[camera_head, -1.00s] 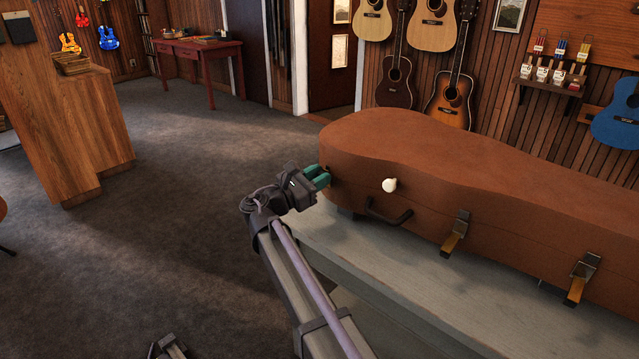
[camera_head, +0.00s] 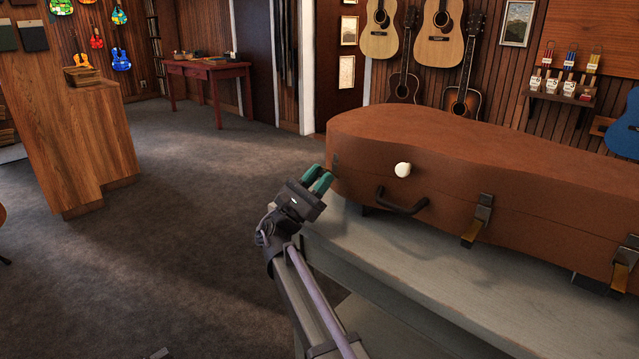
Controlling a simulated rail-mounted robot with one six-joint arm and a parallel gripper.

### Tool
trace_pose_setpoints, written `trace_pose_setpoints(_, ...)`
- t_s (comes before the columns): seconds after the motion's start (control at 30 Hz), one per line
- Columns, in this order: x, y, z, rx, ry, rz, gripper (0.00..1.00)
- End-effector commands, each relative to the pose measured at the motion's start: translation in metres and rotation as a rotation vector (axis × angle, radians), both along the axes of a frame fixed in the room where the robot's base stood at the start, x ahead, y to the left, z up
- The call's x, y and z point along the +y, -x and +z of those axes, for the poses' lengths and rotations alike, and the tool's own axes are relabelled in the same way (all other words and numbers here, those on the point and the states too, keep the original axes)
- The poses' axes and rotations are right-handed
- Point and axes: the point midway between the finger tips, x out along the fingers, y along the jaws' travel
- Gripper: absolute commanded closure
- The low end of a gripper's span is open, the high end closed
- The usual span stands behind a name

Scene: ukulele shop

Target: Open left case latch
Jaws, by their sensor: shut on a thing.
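The brown guitar case (camera_head: 430,150) lies closed on a grey bench. My gripper (camera_head: 322,178), with two teal fingers, is at the left end of the case's front side. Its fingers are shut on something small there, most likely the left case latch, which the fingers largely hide. A small dark bit shows on the case just above the fingertips. Two other latches show further right on the front, a middle one (camera_head: 476,220) and a right one (camera_head: 624,262) cut by the picture edge. Each has an orange-brown lower tab hanging down.
A black handle (camera_head: 402,204) and a round white knob (camera_head: 403,169) stick out from the case front, right of my gripper. The grey bench (camera_head: 440,262) has a bare strip in front of the case. Open carpet (camera_head: 190,240) lies to the left.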

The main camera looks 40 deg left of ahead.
Motion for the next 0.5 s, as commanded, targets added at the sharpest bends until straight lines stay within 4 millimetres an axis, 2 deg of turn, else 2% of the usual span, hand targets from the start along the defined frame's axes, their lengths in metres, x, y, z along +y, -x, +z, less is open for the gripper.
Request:
trace_pose_setpoints(0.03,-0.0044,-0.0007,-0.0013,-0.003,-0.006,-0.008,0.98)
trace_pose_setpoints(0.4,-0.0046,-0.0008,-0.0003,-0.008,-0.005,-0.008,0.98)
trace_pose_setpoints(0.43,-0.0047,-0.0008,-0.0003,-0.007,-0.006,-0.008,0.71)
trace_pose_setpoints(0.5,-0.0043,-0.0009,-0.0003,-0.007,-0.004,-0.008,0.65)
